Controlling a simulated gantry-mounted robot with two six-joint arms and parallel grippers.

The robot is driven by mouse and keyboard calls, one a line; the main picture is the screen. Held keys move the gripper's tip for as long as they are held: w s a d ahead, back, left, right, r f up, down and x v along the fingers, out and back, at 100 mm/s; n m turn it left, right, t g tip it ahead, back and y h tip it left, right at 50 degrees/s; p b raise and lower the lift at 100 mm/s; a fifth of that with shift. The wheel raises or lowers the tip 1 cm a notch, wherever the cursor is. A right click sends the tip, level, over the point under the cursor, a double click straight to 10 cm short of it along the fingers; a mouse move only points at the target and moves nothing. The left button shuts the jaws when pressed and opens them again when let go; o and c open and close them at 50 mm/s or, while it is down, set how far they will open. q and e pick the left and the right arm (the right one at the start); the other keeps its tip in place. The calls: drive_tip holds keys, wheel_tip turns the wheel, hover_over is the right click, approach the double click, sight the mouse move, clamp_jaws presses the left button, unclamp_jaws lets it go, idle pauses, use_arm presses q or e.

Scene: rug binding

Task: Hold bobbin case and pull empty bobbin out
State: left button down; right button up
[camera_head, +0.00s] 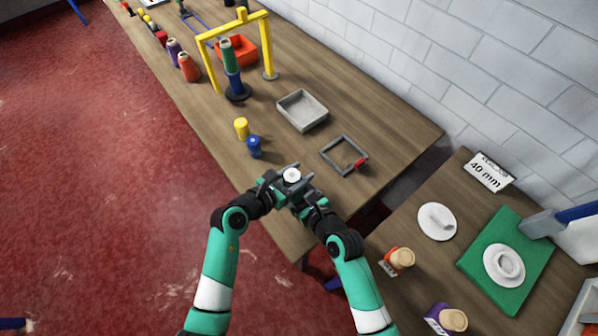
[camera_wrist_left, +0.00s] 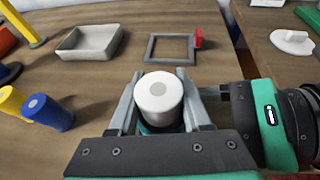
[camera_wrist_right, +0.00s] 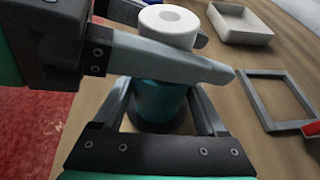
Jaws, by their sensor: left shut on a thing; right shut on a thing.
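The bobbin, a white cylinder with a grey centre, shows in the head view (camera_head: 292,176) between my two grippers. My left gripper (camera_head: 283,183) is shut around the bobbin, with a finger on either side in the left wrist view (camera_wrist_left: 157,92). The bobbin case, a teal cylinder (camera_wrist_right: 158,102), sits just below it. My right gripper (camera_wrist_right: 160,108) is shut on the case. A left finger crosses in front of the bobbin and hides where bobbin and case meet, so I cannot tell how far apart they are.
A yellow spool (camera_head: 241,128) and a blue spool (camera_head: 254,147) stand left of the grippers. A grey tray (camera_head: 302,111) and a square frame with a red clip (camera_head: 343,154) lie beyond. A yellow gantry (camera_head: 267,45) stands further back. A second table (camera_head: 440,262) is at the right.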

use_arm(q)
drive_tip(key=shift+r, duration=0.1)
idle(0.3)
drive_tip(key=shift+r, duration=4.2)
use_arm(e)
drive_tip(key=o, duration=1.6)
drive_tip(key=shift+c, duration=0.2)
drive_tip(key=shift+s, duration=0.1)
drive_tip(key=v, duration=1.2)
